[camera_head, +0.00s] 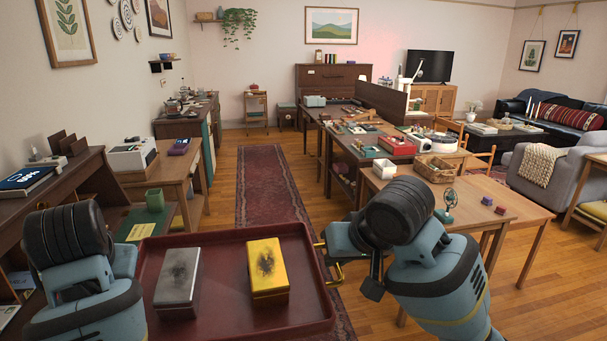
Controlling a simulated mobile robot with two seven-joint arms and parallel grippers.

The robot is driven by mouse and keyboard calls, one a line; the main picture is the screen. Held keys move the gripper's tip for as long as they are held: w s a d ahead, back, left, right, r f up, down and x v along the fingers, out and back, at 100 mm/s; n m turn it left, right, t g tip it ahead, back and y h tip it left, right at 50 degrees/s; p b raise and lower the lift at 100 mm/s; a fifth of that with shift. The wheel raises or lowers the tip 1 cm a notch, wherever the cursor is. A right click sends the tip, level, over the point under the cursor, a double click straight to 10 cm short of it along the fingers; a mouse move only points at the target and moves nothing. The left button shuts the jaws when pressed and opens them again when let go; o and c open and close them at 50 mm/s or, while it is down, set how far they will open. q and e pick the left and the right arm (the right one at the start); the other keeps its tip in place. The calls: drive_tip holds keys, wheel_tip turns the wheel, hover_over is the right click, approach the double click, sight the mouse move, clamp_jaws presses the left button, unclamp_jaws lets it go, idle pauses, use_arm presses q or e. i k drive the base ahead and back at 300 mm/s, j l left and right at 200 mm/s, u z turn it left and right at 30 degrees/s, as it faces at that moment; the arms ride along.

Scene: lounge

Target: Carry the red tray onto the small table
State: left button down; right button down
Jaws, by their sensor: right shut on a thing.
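The red tray (220,322) is in front of me at the bottom of the view, raised above the floor and looking roughly level. A silver-grey box (178,277) and a yellow box (267,265) stand apart on it, both with dark smudges on top. A light wooden table (500,203) stands to the right, and another small wooden table (182,160) to the left. I cannot tell which is the small table.
A dark red runner rug (268,185) lies along the clear floor aisle ahead. Long dark workbenches (345,150) with clutter line its right side. A wicker basket (437,167) is on the right table.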

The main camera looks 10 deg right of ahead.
sight(488, 195)
drive_tip(key=z, duration=1.3)
drive_tip(key=i+z, duration=0.2)
drive_tip(key=i, duration=0.6)
drive_tip(key=i+j+z, duration=0.15)
drive_tip(key=i, duration=0.65)
drive_tip(key=i+z, duration=0.35)
drive_tip(key=i, duration=0.2)
drive_tip(key=i+z, duration=0.4)
drive_tip(key=i, duration=0.15)
drive_tip(key=i+j+z, duration=0.1)
drive_tip(key=i+z, duration=0.25)
drive_tip(key=i, duration=0.2)
